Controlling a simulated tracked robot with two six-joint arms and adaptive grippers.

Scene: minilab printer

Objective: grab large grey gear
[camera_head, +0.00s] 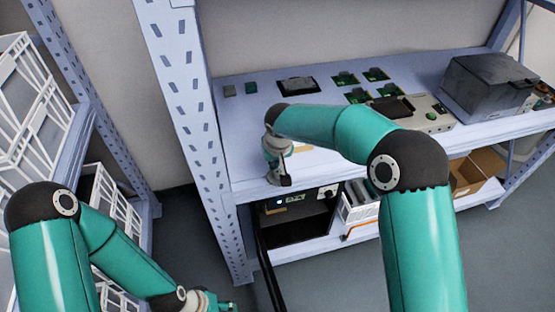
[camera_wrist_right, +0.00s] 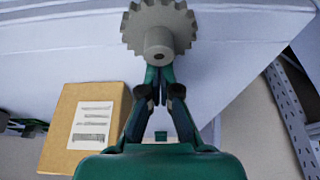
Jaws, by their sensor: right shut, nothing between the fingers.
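The large grey gear (camera_wrist_right: 158,28) lies on the pale shelf at the top middle of the right wrist view, with its round hub facing my gripper. My right gripper (camera_wrist_right: 160,76) is shut and empty, its fingertips just below the hub in that view; I cannot tell whether they touch it. In the head view my right gripper (camera_head: 281,180) is at the front edge of the shelf, and I cannot make out the gear there. My left gripper (camera_head: 222,305) is low at the bottom edge, partly cut off.
A tan labelled box (camera_wrist_right: 68,152) is left of my right gripper in the wrist view. On the shelf (camera_head: 240,130) are several green circuit boards (camera_head: 376,74) and a dark grey machine (camera_head: 490,84). A shelf post (camera_head: 185,110) stands at the left. Crates (camera_head: 40,120) are farther left.

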